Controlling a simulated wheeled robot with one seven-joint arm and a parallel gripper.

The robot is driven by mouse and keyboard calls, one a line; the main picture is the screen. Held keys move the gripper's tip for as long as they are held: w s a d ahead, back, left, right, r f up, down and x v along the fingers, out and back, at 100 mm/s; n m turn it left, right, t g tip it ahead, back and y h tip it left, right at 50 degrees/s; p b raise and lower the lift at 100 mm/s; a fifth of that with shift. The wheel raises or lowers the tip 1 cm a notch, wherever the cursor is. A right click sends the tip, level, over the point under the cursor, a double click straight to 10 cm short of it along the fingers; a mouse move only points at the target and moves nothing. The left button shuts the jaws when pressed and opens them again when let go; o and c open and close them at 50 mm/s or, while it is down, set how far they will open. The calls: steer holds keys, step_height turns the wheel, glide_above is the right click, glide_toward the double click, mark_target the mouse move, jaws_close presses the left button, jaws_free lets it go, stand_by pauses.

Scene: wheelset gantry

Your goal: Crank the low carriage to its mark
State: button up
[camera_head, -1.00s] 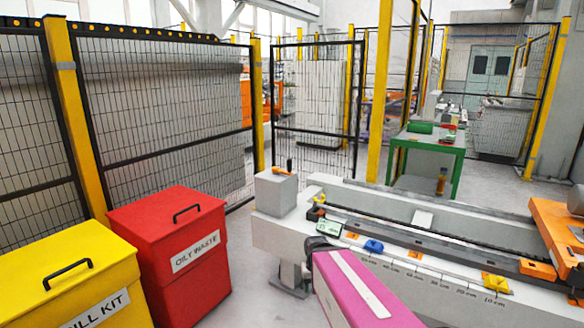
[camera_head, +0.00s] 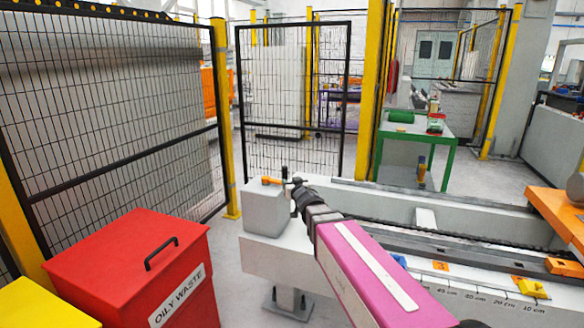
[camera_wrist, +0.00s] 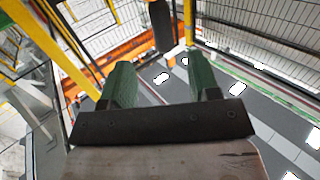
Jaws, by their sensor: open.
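A crank with an orange arm (camera_head: 270,181) and an upright dark grip (camera_head: 284,173) sits on top of a pale grey box at the rail's left end. My gripper (camera_head: 298,184) is just right of the grip in the head view; whether they touch cannot be told. In the wrist view my gripper (camera_wrist: 160,82) shows two green fingers spread apart with nothing between them. A dark rounded bar (camera_wrist: 161,27), seemingly the grip, is beyond the fingertips. A large orange body (camera_head: 560,220), possibly the carriage, is cut off at the right edge. My arm hides part of the rail.
A pale beam carries a scale (camera_head: 490,300) with centimetre marks and a yellow block (camera_head: 532,288). A red oily waste bin (camera_head: 130,265) and a yellow bin (camera_head: 40,305) stand at left. Mesh fencing (camera_head: 120,110) and a green table (camera_head: 415,138) are behind.

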mark_target(284, 171)
steer(key=x, duration=1.1)
steer(key=shift+w+a+r, duration=0.15)
steer(key=shift+w+r, duration=0.05)
steer(key=shift+r, duration=0.1)
jaws_close()
